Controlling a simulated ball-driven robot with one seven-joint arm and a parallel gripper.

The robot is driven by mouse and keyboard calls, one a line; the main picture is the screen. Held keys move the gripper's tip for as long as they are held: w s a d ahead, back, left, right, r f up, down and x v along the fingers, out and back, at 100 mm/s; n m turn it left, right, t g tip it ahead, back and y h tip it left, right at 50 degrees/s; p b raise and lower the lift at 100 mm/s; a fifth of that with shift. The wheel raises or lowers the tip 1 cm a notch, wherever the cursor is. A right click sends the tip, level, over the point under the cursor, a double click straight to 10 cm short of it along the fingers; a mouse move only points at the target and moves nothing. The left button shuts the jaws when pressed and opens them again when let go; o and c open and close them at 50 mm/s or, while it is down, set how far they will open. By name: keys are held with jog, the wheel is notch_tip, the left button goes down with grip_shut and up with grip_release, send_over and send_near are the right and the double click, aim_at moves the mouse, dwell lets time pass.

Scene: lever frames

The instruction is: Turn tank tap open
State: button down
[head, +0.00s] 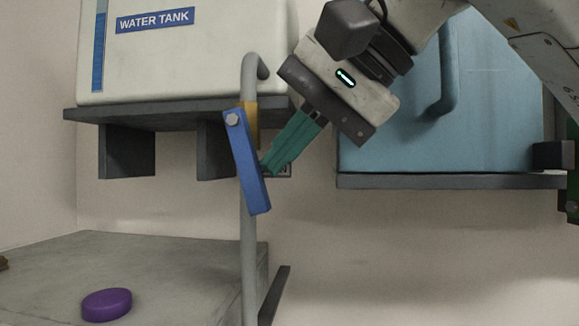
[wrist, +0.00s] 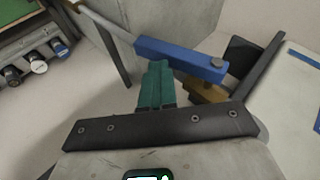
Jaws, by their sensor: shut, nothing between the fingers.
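The white water tank (head: 190,55) stands on a dark shelf at upper left. A grey pipe (head: 249,240) runs down beside it, with a brass tap body (head: 251,120). The blue tap lever (head: 249,175) hangs from its bolt, slanting down and slightly right, nearly along the pipe. In the wrist view the lever (wrist: 180,58) lies across the area just beyond the fingers, with the brass body (wrist: 205,90) at right. My gripper (head: 268,168) has its teal fingers shut and empty. Its tips (wrist: 158,66) are at the lever's right side in the head view; I cannot tell whether they touch.
A grey counter (head: 180,270) with a purple round object (head: 107,304) is at lower left. A blue tank (head: 480,110) on a shelf is behind my arm at right. A small sign is partly hidden behind my fingers. The wall area at lower right is clear.

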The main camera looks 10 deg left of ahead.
jog(key=shift+a+f+y+b, duration=0.55)
jog(key=shift+f+y+b, duration=0.25)
jog(key=shift+b, duration=0.45)
jog(key=shift+r, duration=0.1)
